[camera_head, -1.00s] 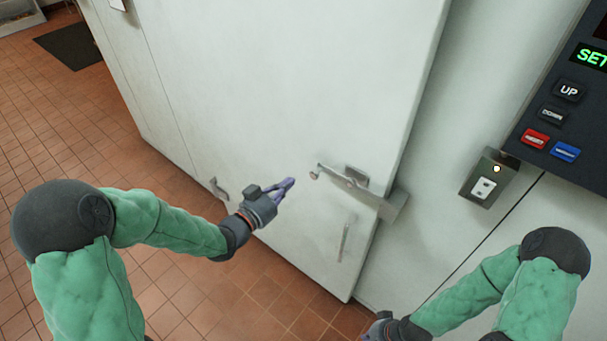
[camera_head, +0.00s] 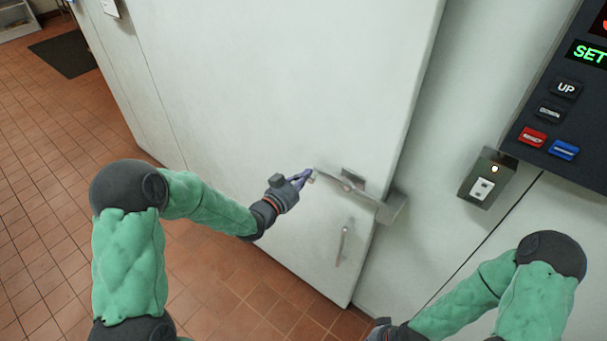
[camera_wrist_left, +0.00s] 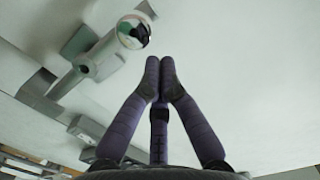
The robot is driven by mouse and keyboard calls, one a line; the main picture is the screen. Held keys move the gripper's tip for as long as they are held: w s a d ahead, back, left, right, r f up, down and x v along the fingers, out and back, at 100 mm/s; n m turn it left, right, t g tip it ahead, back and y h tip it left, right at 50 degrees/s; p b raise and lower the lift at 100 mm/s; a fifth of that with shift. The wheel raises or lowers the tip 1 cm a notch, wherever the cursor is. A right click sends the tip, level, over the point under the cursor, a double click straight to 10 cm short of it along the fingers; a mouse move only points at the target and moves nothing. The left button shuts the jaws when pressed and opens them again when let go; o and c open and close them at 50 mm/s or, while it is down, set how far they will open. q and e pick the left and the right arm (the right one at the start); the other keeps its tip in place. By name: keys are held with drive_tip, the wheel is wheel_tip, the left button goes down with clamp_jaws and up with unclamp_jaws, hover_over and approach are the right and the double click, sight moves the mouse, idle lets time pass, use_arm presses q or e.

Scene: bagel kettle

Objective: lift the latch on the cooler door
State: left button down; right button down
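The cooler door (camera_head: 300,80) is a large white panel and looks closed. Its latch (camera_head: 330,181) is a grey metal lever with a round knob at its left end, running right to a bracket at the door's edge. In the left wrist view the latch bar (camera_wrist_left: 88,66) and its shiny knob (camera_wrist_left: 133,31) lie just left of and beyond the fingertips. My left gripper (camera_head: 309,174) is at the knob end of the latch; its purple fingers (camera_wrist_left: 160,68) are together with nothing between them. My right gripper (camera_head: 378,328) is mostly hidden at the bottom edge.
A vertical handle (camera_head: 342,245) is on the door below the latch. To the right are a wall switch box (camera_head: 487,178) and a dark control panel (camera_head: 565,110) with buttons. Tiled floor (camera_head: 50,220) is open on the left.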

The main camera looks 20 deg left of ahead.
use_arm(q)
drive_tip(key=shift+f, duration=0.15)
idle(0.3)
drive_tip(key=shift+a+f+n+b, duration=0.1)
drive_tip(key=shift+f+n+b, duration=0.15)
drive_tip(key=shift+n+b, duration=0.1)
drive_tip(key=shift+f, duration=0.3)
wheel_tip(320, 180, down, 9)
drive_tip(key=d+n+h+b, duration=0.1)
drive_tip(key=n+b, duration=0.5)
drive_tip(key=n, duration=0.1)
drive_tip(key=shift+s+n+b, duration=0.2)
drive_tip(key=shift+n+b, duration=0.15)
drive_tip(key=shift+b, duration=0.05)
drive_tip(key=shift+d, duration=0.15)
drive_tip(key=shift+r, duration=0.1)
